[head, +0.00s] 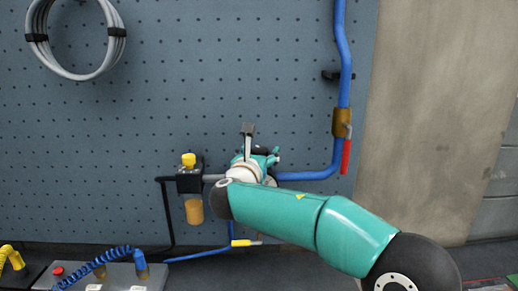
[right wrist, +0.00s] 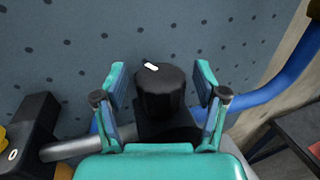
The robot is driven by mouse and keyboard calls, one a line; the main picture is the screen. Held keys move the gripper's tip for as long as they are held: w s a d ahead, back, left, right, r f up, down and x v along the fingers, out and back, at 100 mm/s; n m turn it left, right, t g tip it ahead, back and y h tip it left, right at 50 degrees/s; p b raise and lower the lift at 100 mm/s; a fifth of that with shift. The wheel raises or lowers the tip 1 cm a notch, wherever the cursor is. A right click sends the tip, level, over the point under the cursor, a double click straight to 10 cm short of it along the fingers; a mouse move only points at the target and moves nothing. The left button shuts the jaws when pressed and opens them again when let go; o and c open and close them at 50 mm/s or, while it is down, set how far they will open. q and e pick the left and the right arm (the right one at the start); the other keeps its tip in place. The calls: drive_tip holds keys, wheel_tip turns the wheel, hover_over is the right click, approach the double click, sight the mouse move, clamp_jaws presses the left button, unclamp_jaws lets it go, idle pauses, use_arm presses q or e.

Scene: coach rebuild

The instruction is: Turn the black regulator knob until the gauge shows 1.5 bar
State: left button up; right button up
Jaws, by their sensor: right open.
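The black regulator knob (right wrist: 160,92) stands upright in the middle of the right wrist view, with a white mark on its top near the far edge. My right gripper (right wrist: 161,76) is open, one teal finger on each side of the knob, with a visible gap on both sides. In the head view my right gripper (head: 262,146) is at the pipe line in front of the pegboard, and it and its arm mostly hide the regulator. No gauge face shows in either view, so I cannot read the pressure. My left gripper is not in view.
A filter with a yellow cap (head: 188,160) and amber bowl (head: 194,211) stands just left of my right gripper. A blue pipe (head: 343,60) with a red-handled valve (head: 346,156) rises at the right. A coiled hose (head: 75,72) hangs on the pegboard (head: 190,100).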

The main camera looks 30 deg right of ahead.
drive_tip(key=shift+w, duration=0.1)
drive_tip(key=c, duration=1.2)
